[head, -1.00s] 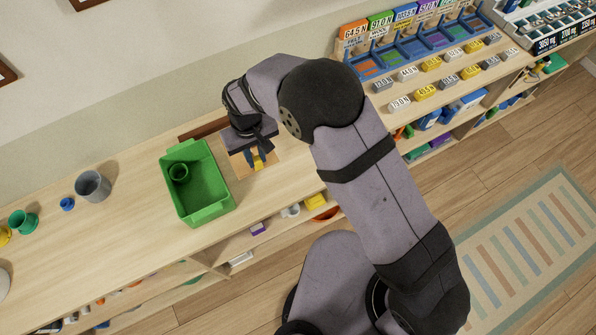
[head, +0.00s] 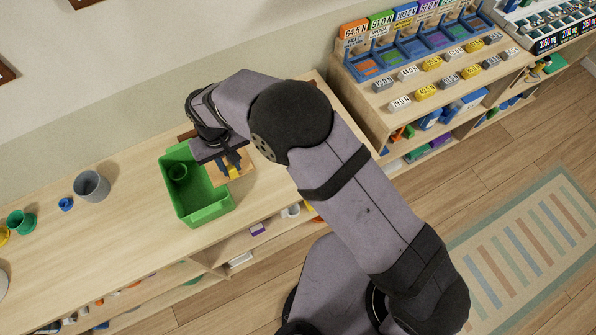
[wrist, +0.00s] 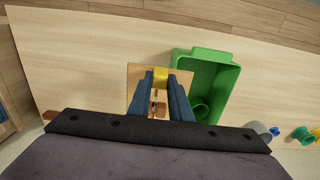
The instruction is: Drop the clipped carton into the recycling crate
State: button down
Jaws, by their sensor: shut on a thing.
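The green crate (head: 210,214), taken as the recycling crate, stands open on the wooden counter, with a green cup (head: 178,171) inside at its back end. My gripper (head: 234,168) is just right of the crate, near its right rim. Its dark blue fingers are shut on a small yellow piece, taken as the clipped carton (head: 235,172). In the wrist view the carton (wrist: 161,76) shows between the fingertips, left of the crate (wrist: 229,85). Most of the carton is hidden by the fingers, and its height above the counter is hard to tell.
A light wooden board (wrist: 135,76) lies beneath the gripper, beside the crate. A grey cup (head: 91,186), a small blue piece (head: 66,204) and a green cup (head: 22,222) stand to the left. A blue sorting rack (head: 405,50) is at the upper right.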

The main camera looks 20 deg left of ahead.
jog(key=s+a+b, duration=0.1)
jog(key=s+a, duration=0.6)
jog(key=a, duration=0.2)
jog(key=shift+s+a+b, duration=0.15)
jog(key=shift+s+b, duration=0.05)
jog(key=shift+b, duration=0.15)
dwell(0.6)
jog(key=shift+f, duration=0.15)
dwell(0.9)
notch_tip(320, 180, down, 11)
jog(key=b, duration=0.7)
jog(key=shift+r+b, duration=0.2)
jog(key=shift+b, duration=0.15)
jog(key=c, duration=1.5)
grip_release()
jog(key=shift+c, duration=0.2)
jog(key=shift+r, duration=0.2)
notch_tip(320, 180, up, 7)
jog(key=b, duration=0.2)
jog(key=shift+b, duration=0.35)
jog(key=shift+w, duration=0.1)
